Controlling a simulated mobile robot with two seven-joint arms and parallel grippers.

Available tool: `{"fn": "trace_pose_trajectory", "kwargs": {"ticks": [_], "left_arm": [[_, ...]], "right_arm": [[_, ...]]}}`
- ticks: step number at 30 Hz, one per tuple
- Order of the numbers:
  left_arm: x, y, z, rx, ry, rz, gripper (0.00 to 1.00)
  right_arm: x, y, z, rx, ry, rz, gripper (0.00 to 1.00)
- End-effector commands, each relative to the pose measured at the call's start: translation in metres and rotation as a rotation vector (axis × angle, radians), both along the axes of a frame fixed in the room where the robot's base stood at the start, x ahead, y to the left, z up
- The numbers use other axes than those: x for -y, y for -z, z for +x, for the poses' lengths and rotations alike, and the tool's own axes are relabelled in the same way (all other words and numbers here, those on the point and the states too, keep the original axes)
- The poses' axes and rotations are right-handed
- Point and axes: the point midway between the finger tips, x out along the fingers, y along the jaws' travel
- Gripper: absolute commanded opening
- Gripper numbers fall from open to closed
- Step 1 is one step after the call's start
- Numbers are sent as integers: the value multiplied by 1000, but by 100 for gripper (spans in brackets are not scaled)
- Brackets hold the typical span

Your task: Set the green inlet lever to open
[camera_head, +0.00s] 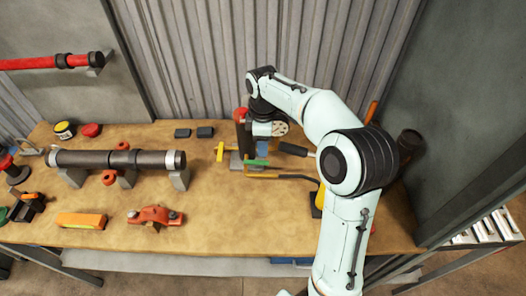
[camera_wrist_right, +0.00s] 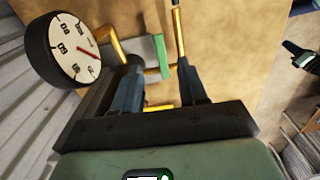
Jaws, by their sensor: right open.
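The green inlet lever (camera_head: 256,162) shows in the head view as a short green bar just below my right gripper (camera_head: 263,148), at the foot of the riser assembly. In the right wrist view the green lever (camera_wrist_right: 162,54) appears between and just beyond the tips of the two blue fingers of my right gripper (camera_wrist_right: 158,68). The fingers are apart and nothing is held between them. I cannot tell whether a finger touches the lever. My left gripper is not in view.
A pressure gauge (camera_wrist_right: 72,48) stands close left of the fingers in the wrist view. A yellow lever (camera_head: 220,152) and a yellow bar (camera_head: 275,177) flank the green lever. A dark pipe (camera_head: 120,159) rests on supports at left. The bench front middle is mostly clear.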

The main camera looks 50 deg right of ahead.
Motion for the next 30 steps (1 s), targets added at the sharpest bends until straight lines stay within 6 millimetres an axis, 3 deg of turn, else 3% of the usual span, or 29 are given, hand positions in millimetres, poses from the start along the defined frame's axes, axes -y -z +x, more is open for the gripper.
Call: {"fn": "trace_pose_trajectory", "kwargs": {"ticks": [3, 10, 30], "left_arm": [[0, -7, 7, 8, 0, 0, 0], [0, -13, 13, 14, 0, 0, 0], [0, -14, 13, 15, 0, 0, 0]], "right_arm": [[0, -30, 2, 6, -1, -1, 43], [0, -59, 1, 3, -1, 0, 43], [0, -63, 0, -1, -1, 1, 43]]}}
